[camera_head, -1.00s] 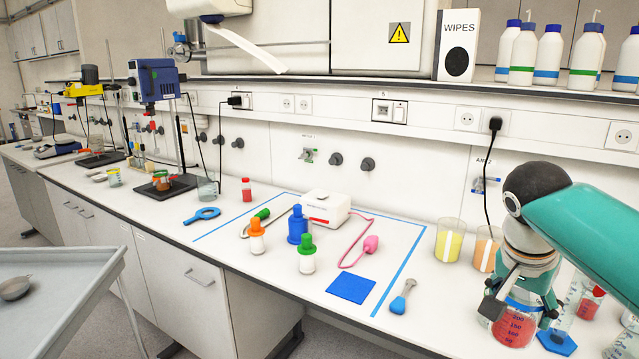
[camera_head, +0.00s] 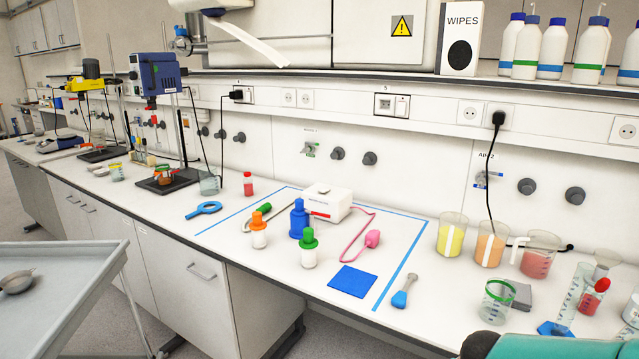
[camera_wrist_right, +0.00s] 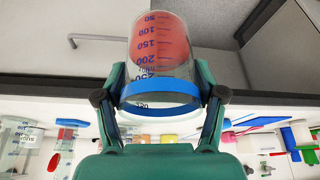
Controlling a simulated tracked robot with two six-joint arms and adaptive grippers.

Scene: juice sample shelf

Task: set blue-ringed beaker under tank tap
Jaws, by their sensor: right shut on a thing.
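The blue-ringed beaker (camera_wrist_right: 163,55) holds red liquid and has blue volume marks. It shows in the right wrist view, with its blue ring (camera_wrist_right: 160,92) close to my palm. My right gripper (camera_wrist_right: 160,78) is shut on it, one finger on each side. The beaker is over the dark bench edge and the grey floor side, clear of the bench top. In the head view only a teal part of my right arm shows at the bottom right; the beaker is out of that view. I cannot make out a tank with a tap. My left gripper is not in view.
A green-ringed beaker (camera_head: 497,300), a red-filled jug (camera_head: 537,258), yellow (camera_head: 451,234) and orange (camera_head: 490,243) beakers and a cylinder (camera_head: 571,295) crowd the right bench. Small bottles stand inside the blue tape. A grey cart (camera_head: 60,300) stands at left.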

